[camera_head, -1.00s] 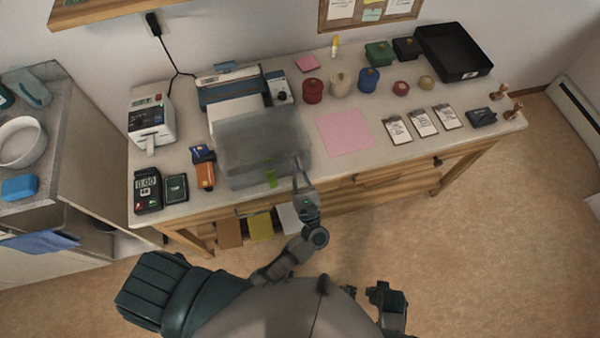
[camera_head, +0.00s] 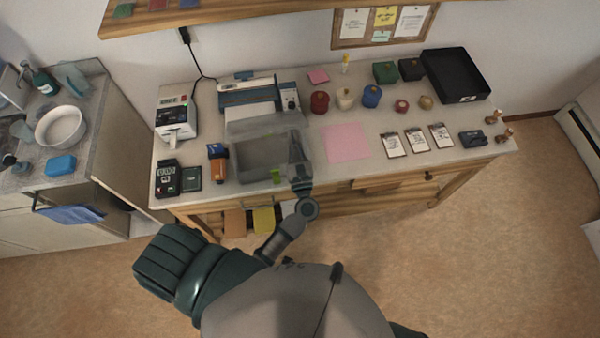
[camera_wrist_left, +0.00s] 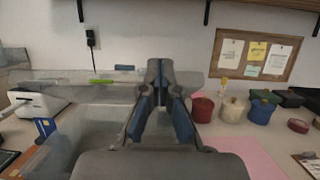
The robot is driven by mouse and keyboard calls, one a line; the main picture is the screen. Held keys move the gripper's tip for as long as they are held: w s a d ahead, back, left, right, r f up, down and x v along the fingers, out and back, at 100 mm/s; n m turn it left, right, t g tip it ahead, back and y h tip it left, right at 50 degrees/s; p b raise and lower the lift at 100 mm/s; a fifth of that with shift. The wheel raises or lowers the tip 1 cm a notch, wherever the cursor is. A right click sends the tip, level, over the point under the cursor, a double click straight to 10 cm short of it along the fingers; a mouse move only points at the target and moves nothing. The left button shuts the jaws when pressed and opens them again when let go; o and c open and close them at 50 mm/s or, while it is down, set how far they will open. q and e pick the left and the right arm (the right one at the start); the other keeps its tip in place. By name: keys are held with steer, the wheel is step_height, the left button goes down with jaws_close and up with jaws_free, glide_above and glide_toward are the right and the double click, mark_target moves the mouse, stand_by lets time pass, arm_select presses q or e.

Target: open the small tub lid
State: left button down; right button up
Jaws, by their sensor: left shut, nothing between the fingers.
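The small tub (camera_head: 262,160) is a translucent grey box near the table's front edge, with a green tab (camera_head: 276,176) on its front. Its grey see-through lid (camera_head: 265,123) is tilted up at the back, and the tub's inside shows from above. In the left wrist view the translucent lid (camera_wrist_left: 75,92) spans the left side, with a green strip on it. My left gripper (camera_head: 296,150) is over the tub's right side. Its fingers (camera_wrist_left: 160,68) are shut with nothing between them; whether they touch the lid is unclear. My right gripper is out of view.
A blue-and-white machine (camera_head: 255,93) stands just behind the lid. An orange bottle (camera_head: 217,163) is left of the tub. A pink sheet (camera_head: 346,143) lies right of it. Several small pots, including a red one (camera_head: 319,102), stand farther back.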

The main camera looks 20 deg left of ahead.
arm_select(q)
steer(key=shift+g+h, duration=0.3)
steer(key=shift+g, duration=0.1)
steer(key=w+r+p, duration=0.1)
steer(key=w+a+r+p, duration=0.1)
steer(key=r, duration=0.1)
steer(key=w+a+r+p, duration=0.1)
steer(key=r+p, duration=0.1)
steer(key=shift+w+a, duration=0.25)
steer(key=shift+w, duration=0.1)
steer(key=r+x, duration=0.1)
steer(key=x, duration=0.6)
steer(key=shift+s+p, duration=0.15)
steer(key=shift+p, duration=0.3)
steer(key=shift+d, duration=0.1)
